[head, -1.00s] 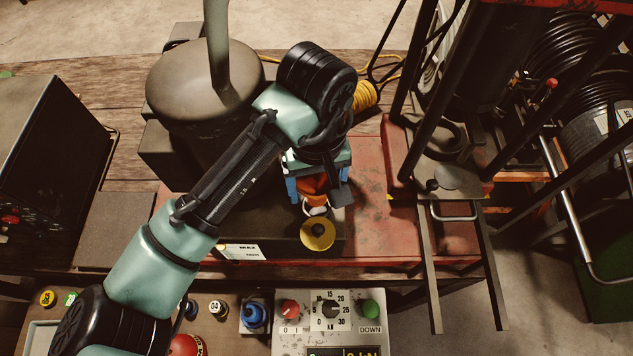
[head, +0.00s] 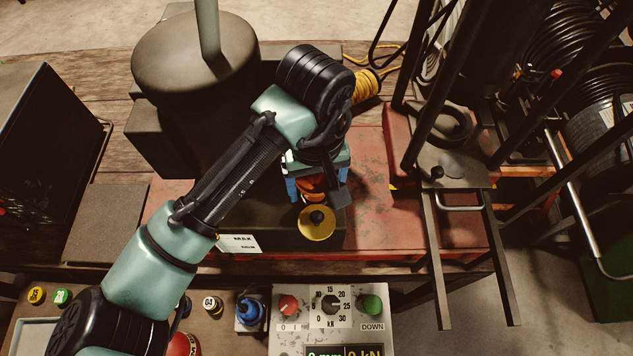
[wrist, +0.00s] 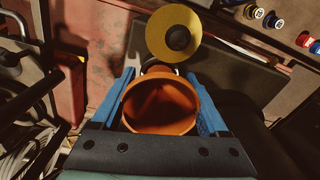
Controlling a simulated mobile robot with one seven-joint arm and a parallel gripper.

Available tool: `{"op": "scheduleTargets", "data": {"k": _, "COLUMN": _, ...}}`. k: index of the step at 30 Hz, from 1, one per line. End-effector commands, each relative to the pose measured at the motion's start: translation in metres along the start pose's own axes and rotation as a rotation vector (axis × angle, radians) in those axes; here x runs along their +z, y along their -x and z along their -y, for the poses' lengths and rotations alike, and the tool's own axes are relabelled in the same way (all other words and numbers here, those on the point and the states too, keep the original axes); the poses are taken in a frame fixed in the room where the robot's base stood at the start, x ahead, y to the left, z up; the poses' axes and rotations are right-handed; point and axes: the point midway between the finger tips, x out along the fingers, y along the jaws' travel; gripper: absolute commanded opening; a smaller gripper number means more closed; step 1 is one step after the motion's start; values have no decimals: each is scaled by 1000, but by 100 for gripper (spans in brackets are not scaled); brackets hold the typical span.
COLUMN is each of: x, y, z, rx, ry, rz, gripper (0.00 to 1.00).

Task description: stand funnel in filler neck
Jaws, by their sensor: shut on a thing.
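The orange funnel (wrist: 160,105) is between the blue fingers of my gripper (wrist: 160,80), its wide mouth facing the wrist camera. In the head view my gripper (head: 308,191) is shut on the funnel (head: 312,184), over the dark tank beside the yellow cap. The spout is hidden under the funnel body. Part of a pale ring (wrist: 158,67), apparently the filler neck, shows just past the funnel rim in the wrist view. I cannot tell whether the spout is inside the neck.
A yellow round cap with a black knob (head: 317,223) is close in front of the funnel. A large dark cylinder (head: 185,75) stands behind my arm. A control panel (head: 330,312) is at the front. The red bench top (head: 375,220) is clear to the right.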

Motion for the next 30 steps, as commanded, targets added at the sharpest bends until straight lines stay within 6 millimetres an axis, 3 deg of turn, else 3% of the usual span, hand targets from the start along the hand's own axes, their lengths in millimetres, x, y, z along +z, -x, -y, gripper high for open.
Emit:
{"op": "scheduleTargets", "data": {"k": 1, "x": 4, "y": -14, "z": 0, "rx": -7, "ry": 3, "rz": 22, "gripper": 0}}
{"op": "scheduleTargets", "data": {"k": 7, "x": 4, "y": -14, "z": 1, "rx": -9, "ry": 3, "rz": 22, "gripper": 0}}
{"op": "scheduleTargets", "data": {"k": 8, "x": 4, "y": -14, "z": 1, "rx": -9, "ry": 3, "rz": 22, "gripper": 79}}
{"op": "scheduleTargets", "data": {"k": 11, "x": 4, "y": -13, "z": 1, "rx": -8, "ry": 2, "rz": 20, "gripper": 97}}
{"op": "scheduleTargets", "data": {"k": 23, "x": 2, "y": -1, "z": 0, "rx": -5, "ry": -1, "rz": 14, "gripper": 100}}
{"op": "scheduleTargets", "data": {"k": 26, "x": 2, "y": 14, "z": -1, "rx": -5, "ry": -2, "rz": 12, "gripper": 100}}
{"op": "scheduleTargets", "data": {"k": 30, "x": 0, "y": 48, "z": 0, "rx": -8, "ry": -2, "rz": 10, "gripper": 100}}
